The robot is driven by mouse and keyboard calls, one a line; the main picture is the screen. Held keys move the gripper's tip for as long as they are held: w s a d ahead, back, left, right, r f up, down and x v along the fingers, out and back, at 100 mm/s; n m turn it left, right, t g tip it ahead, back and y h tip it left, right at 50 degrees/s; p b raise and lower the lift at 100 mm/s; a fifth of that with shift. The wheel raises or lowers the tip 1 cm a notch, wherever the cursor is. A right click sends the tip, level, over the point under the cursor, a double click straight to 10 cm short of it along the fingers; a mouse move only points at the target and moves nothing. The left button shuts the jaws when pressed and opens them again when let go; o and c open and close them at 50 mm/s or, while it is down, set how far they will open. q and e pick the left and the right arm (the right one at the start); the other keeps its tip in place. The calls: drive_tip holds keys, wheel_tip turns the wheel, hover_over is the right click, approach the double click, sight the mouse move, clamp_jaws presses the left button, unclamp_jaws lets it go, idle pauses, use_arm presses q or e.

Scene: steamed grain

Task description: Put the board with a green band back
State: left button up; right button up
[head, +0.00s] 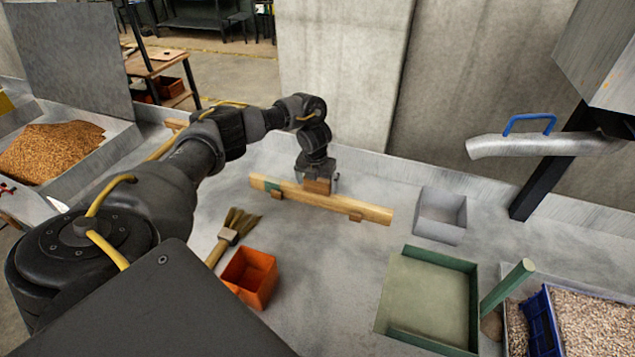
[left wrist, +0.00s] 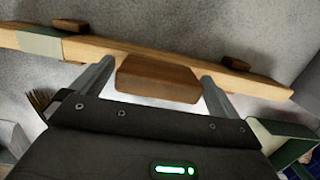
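The board (head: 345,205) is a long pale wooden bar with a grey-green band (head: 272,186) near its left end. It lies on the grey bench near the back wall. A brown wooden block (head: 317,186) sits at its middle like a grip. My left gripper (head: 318,182) is over this block, pointing down. In the left wrist view the board (left wrist: 110,50) runs across, its band (left wrist: 40,43) at left. The two fingers stand on either side of the block (left wrist: 155,80), with small gaps showing. My right gripper is not in view.
Small wooden blocks (head: 355,216) sit along the board. A brush (head: 229,234) and an orange box (head: 249,277) lie left of centre. A grey box (head: 440,214) and a green tray (head: 480,300) stand at right, near a blue crate (head: 541,322). A metal spout (head: 520,146) overhangs the right.

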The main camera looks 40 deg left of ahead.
use_arm(q)
wheel_tip(320, 180, up, 11)
drive_tip(key=s+p, duration=0.1)
drive_tip(key=shift+s+d+f+p, duration=0.15)
drive_tip(key=shift+d+p, duration=0.05)
drive_tip(key=shift+p, duration=0.15)
drive_tip(key=shift+d, duration=0.15)
